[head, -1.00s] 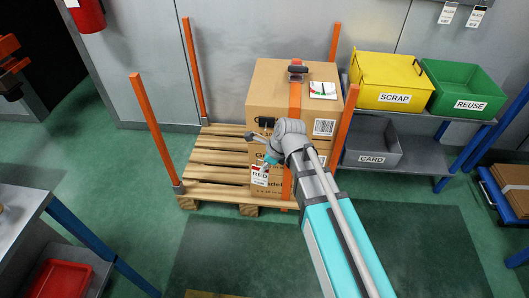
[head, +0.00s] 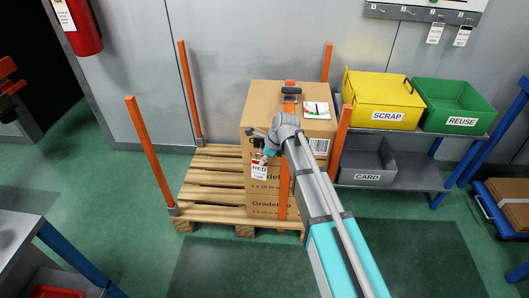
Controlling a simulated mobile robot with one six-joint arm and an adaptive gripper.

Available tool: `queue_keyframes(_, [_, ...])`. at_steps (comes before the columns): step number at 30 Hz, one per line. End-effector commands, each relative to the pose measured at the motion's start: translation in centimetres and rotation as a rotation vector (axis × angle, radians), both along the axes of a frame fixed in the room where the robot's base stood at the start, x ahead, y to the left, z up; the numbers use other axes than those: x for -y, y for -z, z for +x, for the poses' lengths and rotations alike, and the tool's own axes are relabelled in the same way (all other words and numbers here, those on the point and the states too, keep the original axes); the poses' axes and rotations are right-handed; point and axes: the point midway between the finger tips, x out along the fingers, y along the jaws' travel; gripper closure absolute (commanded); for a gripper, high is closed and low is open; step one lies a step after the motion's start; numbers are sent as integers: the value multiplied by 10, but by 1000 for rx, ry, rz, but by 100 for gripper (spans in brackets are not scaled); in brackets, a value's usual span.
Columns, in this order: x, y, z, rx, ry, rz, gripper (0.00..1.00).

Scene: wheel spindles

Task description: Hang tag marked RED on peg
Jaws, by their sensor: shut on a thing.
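The tag marked RED (head: 259,172) is a white card with a red band, hanging in front of the cardboard boxes on the pallet. My gripper (head: 264,159) is shut on it near its top; the fingers are small and partly hidden by the wrist. A peg rail (head: 415,12) with numbered positions is on the wall at the top right. Two white tags (head: 435,33) and (head: 463,36) hang from it.
Stacked boxes (head: 262,100) stand on a wooden pallet (head: 205,185) with orange posts (head: 148,150). To the right, a shelf holds a yellow SCRAP bin (head: 375,90), a green REUSE bin (head: 450,95) and a grey CARD bin (head: 360,160).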

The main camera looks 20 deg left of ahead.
Motion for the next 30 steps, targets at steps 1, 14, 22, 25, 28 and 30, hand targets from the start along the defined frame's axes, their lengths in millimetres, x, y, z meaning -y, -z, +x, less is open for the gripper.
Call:
queue_keyframes(1, [-2, 0, 7, 0, 0, 0, 100])
queue_keyframes(14, [-3, 0, 10, 0, 0, 0, 100])
queue_keyframes(22, [-9, 0, 31, 0, 0, 0, 100])
queue_keyframes(25, [-13, 0, 46, 0, 0, 0, 100])
queue_keyframes(28, [-16, 1, 59, 0, -1, 0, 100])
queue_keyframes(30, [-14, 9, 54, -1, -1, 0, 100])
